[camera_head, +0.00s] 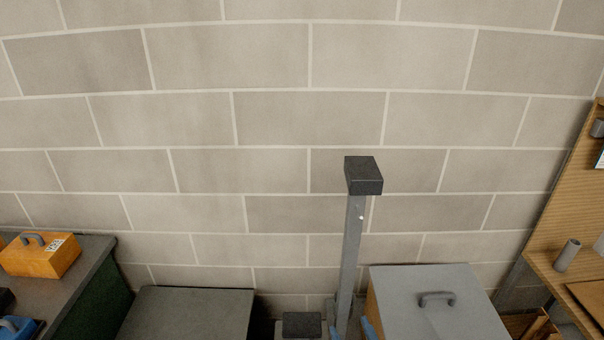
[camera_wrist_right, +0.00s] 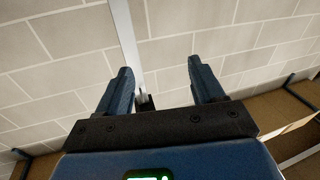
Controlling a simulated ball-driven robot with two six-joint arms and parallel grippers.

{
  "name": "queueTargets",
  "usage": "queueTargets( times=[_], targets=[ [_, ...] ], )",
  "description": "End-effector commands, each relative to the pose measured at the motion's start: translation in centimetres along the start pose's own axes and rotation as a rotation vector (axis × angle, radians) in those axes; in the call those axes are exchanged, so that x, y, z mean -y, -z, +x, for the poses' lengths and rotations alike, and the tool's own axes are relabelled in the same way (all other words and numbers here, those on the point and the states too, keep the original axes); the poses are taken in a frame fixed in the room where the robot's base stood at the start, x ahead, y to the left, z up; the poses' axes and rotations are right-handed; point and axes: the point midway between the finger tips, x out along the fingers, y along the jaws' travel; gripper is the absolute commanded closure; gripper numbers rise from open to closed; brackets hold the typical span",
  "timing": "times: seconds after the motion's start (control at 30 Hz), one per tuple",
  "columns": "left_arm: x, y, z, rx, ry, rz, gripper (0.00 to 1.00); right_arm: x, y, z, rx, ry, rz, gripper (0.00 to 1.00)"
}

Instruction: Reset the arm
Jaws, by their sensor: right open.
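My right gripper (camera_wrist_right: 160,75) fills the lower half of the right wrist view, its two dark blue fingers spread apart. Nothing is held between them. In the head view only small blue tips of what looks like this gripper (camera_head: 351,329) show at the bottom edge, by the foot of a grey post. My left gripper is in neither view.
The grey post (camera_head: 351,250) has a dark block (camera_head: 364,176) on top. A grey-lidded box (camera_head: 440,300) stands right of it, a dark-topped cabinet (camera_head: 190,312) left. An orange case (camera_head: 42,258) sits on a dark bench at far left. A wooden shelf unit (camera_head: 560,215) stands right. A block wall is behind.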

Motion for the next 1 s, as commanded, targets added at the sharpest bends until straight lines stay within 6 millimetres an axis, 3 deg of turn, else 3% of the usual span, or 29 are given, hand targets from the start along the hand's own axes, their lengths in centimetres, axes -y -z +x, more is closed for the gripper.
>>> queueTargets(
  times=[0.03,0.2,0.33,0.5,0.7,1.0],
  targets=[
    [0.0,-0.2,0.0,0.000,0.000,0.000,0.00,-1.0,0.4,-2.6,-0.028,-0.028,0.025,0.33],
    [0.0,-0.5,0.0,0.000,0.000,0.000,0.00,-3.4,2.5,-9.8,-0.104,-0.103,0.080,0.33],
    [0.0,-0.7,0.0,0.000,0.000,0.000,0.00,-4.4,2.9,-14.5,-0.088,-0.156,0.083,0.33],
    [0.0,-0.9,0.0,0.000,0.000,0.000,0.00,-5.0,1.8,-18.8,0.007,-0.208,0.085,0.33],
    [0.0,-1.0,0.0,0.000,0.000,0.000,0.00,-5.1,0.1,-21.5,0.084,-0.243,0.091,0.33],
    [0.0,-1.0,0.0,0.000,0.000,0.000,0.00,-5.1,0.1,-21.5,0.084,-0.243,0.091,0.33]
  ],
)
